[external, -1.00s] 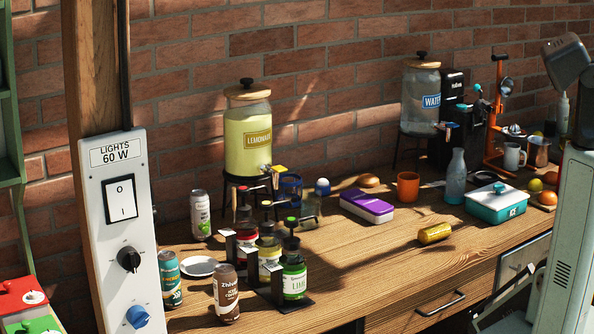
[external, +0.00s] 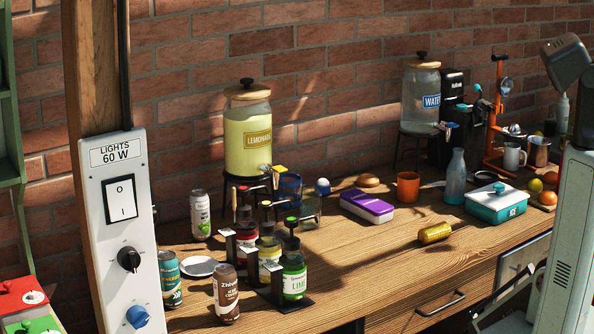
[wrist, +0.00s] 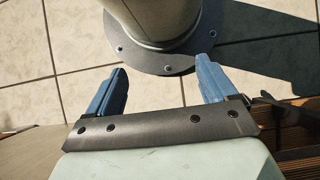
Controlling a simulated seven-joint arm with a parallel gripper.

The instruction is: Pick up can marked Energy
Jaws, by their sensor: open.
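Several cans are in the external view. A gold-yellow can (external: 434,233) lies on its side on the open middle of the wooden table. A white can (external: 200,215) stands at the left near the wall. A teal can (external: 170,280) and a brown can (external: 226,294) stand at the front left. I cannot read the word Energy on any of them. My gripper (wrist: 161,72) shows in the wrist view with its two blue fingers apart and nothing between them. It is above pale floor tiles and a round bolted base, with no can in that view.
Syrup bottles (external: 293,278) in black stands are beside the brown can. A purple box (external: 367,207), an orange mug (external: 408,186), a blue bottle (external: 456,177) and a teal ice box (external: 497,204) stand behind the yellow can. The wood around the yellow can is mostly clear.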

